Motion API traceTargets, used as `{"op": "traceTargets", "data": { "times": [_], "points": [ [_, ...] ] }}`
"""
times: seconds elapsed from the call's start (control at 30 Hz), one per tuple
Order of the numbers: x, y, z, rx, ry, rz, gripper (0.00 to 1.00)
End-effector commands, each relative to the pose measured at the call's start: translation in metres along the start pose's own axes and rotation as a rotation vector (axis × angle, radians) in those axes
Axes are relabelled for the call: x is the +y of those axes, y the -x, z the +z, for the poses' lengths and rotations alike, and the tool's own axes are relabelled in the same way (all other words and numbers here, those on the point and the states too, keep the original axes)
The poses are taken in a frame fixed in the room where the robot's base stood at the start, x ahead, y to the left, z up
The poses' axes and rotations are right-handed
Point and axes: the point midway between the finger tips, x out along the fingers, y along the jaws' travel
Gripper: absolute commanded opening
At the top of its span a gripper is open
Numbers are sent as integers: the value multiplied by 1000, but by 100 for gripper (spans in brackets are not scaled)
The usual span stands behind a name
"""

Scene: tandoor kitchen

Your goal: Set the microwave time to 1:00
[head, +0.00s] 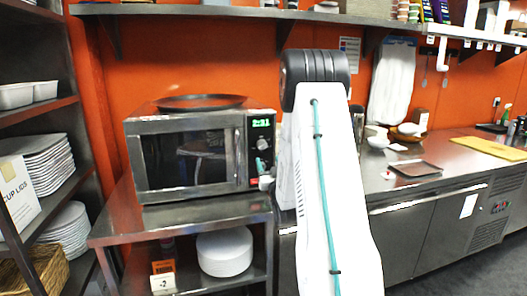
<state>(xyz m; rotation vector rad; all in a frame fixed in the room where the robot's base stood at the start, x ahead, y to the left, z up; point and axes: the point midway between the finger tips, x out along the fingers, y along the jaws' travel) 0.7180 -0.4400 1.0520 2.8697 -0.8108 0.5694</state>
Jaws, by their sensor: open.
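The microwave (190,155) stands on a steel shelf unit left of centre. Its door is closed, with an upright handle on the door's right side. The green display (261,123) on its right-hand panel appears to read 2:31. A round dial (263,143) sits below the display, with another control and a red mark lower down. My gripper (266,182) shows only as a small pale tip at the panel's lower right corner. The rest is hidden behind my white arm. I cannot tell whether the tip touches the microwave.
A dark round pan (200,102) lies on top of the microwave. White plates (224,252) are stacked on the shelf below. A rack with dishes (40,165) stands at left. At right, a steel counter (450,165) holds a tray (415,168) and a yellow board (490,147).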

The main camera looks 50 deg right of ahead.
Motion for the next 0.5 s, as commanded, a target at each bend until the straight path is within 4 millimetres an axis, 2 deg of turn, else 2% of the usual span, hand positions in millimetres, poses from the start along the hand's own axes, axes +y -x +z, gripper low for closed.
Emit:
{"op": "traceTargets", "data": {
  "times": [0.3,0.5],
  "points": [
    [-1,-48,-1,3,0,-2,57],
    [-1,-70,-1,3,0,-1,57]
  ]
}}
